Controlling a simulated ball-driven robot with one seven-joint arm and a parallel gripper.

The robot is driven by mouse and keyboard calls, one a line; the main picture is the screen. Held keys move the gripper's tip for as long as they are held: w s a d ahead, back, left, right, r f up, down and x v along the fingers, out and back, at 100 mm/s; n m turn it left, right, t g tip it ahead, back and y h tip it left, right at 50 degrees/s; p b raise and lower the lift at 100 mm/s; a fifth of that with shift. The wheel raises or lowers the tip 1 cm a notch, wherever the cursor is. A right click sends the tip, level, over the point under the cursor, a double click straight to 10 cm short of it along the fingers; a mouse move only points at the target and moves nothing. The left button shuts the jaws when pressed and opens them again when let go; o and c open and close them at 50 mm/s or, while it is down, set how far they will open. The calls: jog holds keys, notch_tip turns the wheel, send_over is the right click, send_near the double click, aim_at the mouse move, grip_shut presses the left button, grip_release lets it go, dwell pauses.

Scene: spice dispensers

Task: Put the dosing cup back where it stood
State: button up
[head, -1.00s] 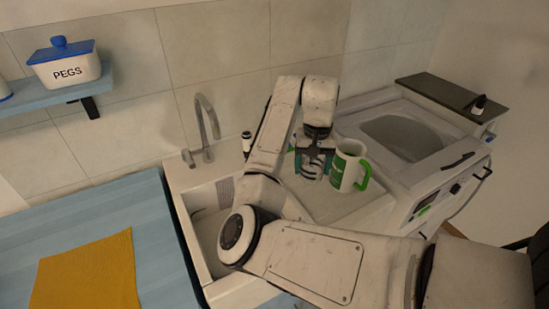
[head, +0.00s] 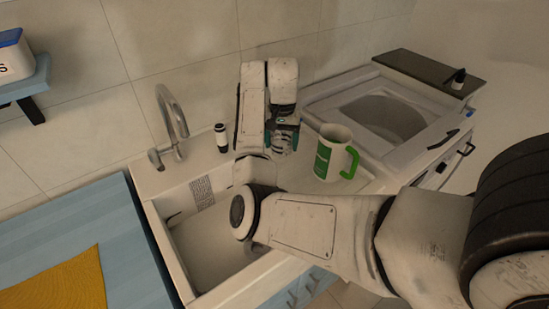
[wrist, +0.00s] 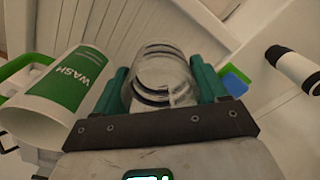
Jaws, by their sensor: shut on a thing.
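The dosing cup (wrist: 163,78) is a clear cup with dark bands, seen in the wrist view between the teal fingers of my gripper (wrist: 160,85). My gripper is shut on it. In the head view my gripper (head: 284,137) is over the counter beside the sink, left of the green-and-white mug; the cup is largely hidden there by my arm and fingers. I cannot tell whether the cup touches the counter.
The WASH mug (head: 331,155) with a green handle stands right of my gripper. A white bottle with black ends (head: 221,138) stands behind the sink (head: 195,225), near the faucet (head: 172,125). A washer (head: 330,95) is farther right. A blue block (wrist: 236,80) shows in the wrist view.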

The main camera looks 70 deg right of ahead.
jog(key=f, duration=0.1)
jog(key=w+d+f, duration=0.2)
jog(key=shift+w+f, duration=0.15)
jog(key=shift+f, duration=0.25)
jog(key=shift+w+d+f, duration=0.3)
jog(key=shift+w+f, duration=0.1)
jog(key=shift+f, duration=0.3)
jog(key=shift+f+p, duration=0.7)
jog(key=shift+f, duration=0.85)
jog(key=shift+f, duration=0.2)
jog(key=o, duration=1.3)
